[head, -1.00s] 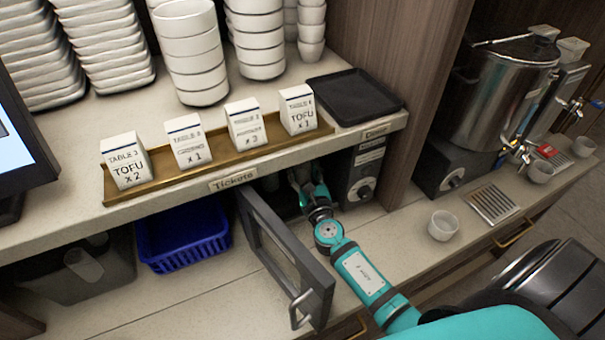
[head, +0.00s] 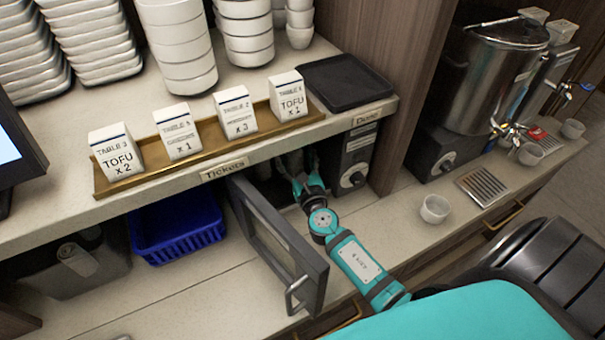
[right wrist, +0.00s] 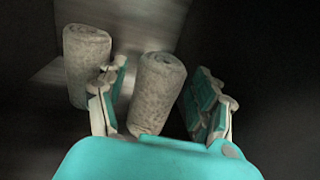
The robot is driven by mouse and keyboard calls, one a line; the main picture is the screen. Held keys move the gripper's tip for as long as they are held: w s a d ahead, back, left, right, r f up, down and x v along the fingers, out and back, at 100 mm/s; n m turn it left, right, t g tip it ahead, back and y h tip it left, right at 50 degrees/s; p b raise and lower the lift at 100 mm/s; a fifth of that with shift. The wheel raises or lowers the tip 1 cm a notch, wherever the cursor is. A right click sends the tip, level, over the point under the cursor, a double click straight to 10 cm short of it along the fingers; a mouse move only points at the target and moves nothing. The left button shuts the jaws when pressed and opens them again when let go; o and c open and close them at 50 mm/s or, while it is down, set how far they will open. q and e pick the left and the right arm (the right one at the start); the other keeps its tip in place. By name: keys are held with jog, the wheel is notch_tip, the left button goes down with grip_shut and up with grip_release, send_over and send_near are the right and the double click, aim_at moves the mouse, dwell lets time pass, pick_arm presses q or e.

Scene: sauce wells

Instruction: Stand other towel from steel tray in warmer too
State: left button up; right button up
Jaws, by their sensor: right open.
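The warmer is a dark box under the counter shelf, with its grey door (head: 282,247) swung open and its control panel (head: 354,165) at the right. My right gripper (right wrist: 160,100) is inside the warmer, and its fingers are mostly hidden in the head view. The right wrist view shows it open, with one rolled grey towel (right wrist: 157,92) between its fingers, leaning a little to the right. A second rolled towel (right wrist: 86,62) stands just left of the left finger. I cannot make out the steel tray. My left gripper is not in view.
The shelf above holds a ticket rail (head: 205,150), stacked bowls (head: 177,45) and a black tray (head: 347,88). A blue basket (head: 178,228) sits left of the door. A small white cup (head: 435,209) and a metal urn (head: 492,75) stand at the right.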

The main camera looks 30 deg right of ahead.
jog(key=b+v, duration=0.2)
jog(key=v, duration=0.9)
dwell(0.8)
